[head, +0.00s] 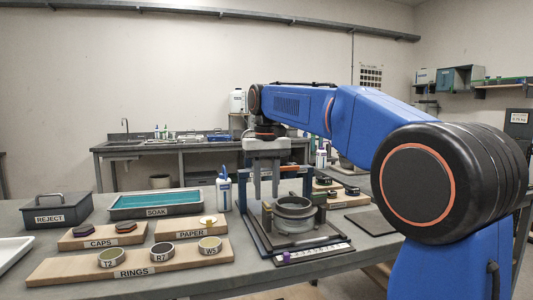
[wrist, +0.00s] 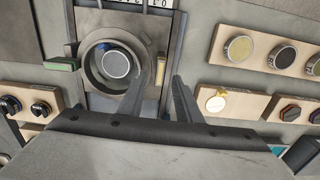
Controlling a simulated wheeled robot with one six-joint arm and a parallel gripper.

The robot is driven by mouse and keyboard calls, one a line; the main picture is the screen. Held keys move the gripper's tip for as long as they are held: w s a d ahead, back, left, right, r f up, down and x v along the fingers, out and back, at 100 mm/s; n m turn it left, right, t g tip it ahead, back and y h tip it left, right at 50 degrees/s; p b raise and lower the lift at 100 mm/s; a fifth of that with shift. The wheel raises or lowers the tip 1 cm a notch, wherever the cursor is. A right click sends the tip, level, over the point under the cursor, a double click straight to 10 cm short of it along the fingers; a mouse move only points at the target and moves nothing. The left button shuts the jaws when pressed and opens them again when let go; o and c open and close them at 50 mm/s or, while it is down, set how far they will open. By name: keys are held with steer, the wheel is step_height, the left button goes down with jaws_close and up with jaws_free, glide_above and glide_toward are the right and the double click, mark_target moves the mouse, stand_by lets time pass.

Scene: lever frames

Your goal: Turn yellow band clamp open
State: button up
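The fixture (head: 293,226) stands at the middle of the bench with a grey round cup at its centre. In the wrist view the cup (wrist: 91,78) holds a pale round piece (wrist: 116,64), with a bit of blue beside it. A yellow-marked clamp lever (wrist: 162,70) lies at the cup's right side in the wrist view. A green lever (wrist: 62,64) sits on the opposite side. My gripper (wrist: 161,76) is open, pointing down, its two fingers apart with the yellow lever showing between their tips. I cannot tell whether either finger touches it. The head view shows my gripper (head: 266,196) above the fixture's left side.
Wooden boards marked RINGS (head: 85,272), CAPS (head: 75,243) and PAPER (head: 165,235) lie left of the fixture. A SOAK tray (head: 120,212), a REJECT box (head: 57,220) and a white bottle (head: 224,195) stand behind.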

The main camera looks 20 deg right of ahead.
mark_target(268, 204)
step_height(268, 204, up, 14)
stand_by(0.5)
steer(key=shift+s, duration=0.1)
steer(key=s+d+f+t, duration=0.2)
steer(key=s+d+f, duration=0.1)
steer(key=s+f, duration=1.3)
steer(key=s+d+f+t, duration=0.2)
steer(key=s+d+f, duration=0.1)
steer(key=s+f, duration=1.4)
step_height(268, 204, down, 6)
steer(key=shift+d+f+t, duration=0.15)
steer(key=shift+d+t, duration=0.25)
steer(key=shift+w, duration=0.1)
